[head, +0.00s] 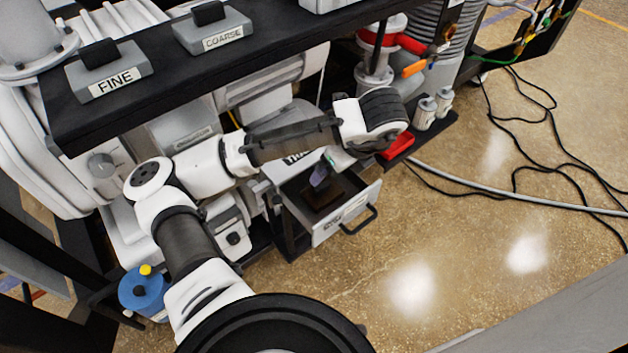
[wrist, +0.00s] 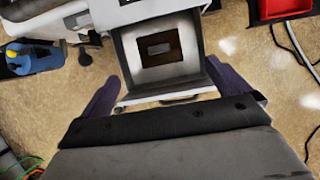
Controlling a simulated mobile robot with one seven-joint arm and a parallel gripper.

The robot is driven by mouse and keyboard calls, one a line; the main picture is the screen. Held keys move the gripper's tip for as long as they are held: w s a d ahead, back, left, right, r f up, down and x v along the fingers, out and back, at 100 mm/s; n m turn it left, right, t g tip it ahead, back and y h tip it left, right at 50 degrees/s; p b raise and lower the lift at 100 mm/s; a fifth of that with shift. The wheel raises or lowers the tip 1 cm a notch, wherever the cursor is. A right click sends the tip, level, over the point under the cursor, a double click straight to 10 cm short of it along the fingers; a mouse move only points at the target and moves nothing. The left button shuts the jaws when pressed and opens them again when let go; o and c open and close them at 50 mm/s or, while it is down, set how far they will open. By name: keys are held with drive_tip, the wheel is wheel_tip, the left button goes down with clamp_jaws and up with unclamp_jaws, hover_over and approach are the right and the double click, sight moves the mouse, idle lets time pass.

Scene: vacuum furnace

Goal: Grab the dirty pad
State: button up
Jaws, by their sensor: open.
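An open drawer (head: 345,218) with a handle stands pulled out under the bench in the head view. It also shows at the top middle of the wrist view (wrist: 203,80). Inside lies a dark brown square with a small grey rectangle at its centre; it appears to be the dirty pad (wrist: 147,55), though I cannot tell for sure. It shows only as a dark patch in the head view (head: 322,196). My gripper (wrist: 162,74) is open, with purple fingers spread left and right of the drawer front and nothing between them. In the head view my gripper (head: 321,176) hangs over the drawer, partly hidden by my wrist.
A red tray (head: 398,146) stands right of the drawer, also at the wrist view's top right (wrist: 283,8). The black bench shelf (head: 200,75) with FINE (head: 112,82) and COARSE (head: 222,38) boxes overhangs the area. Cables (head: 520,170) lie on otherwise clear floor at the right.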

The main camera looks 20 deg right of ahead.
sight(323, 186)
drive_tip(key=x, duration=0.8)
drive_tip(key=shift+s, duration=0.15)
drive_tip(key=shift+s+p+x, duration=0.15)
drive_tip(key=shift+p+x, duration=0.15)
drive_tip(key=shift+x, duration=1.1)
drive_tip(key=shift+s+p+x, duration=0.15)
drive_tip(key=shift+p+x, duration=0.1)
drive_tip(key=shift+x, duration=1.15)
drive_tip(key=c, duration=0.9)
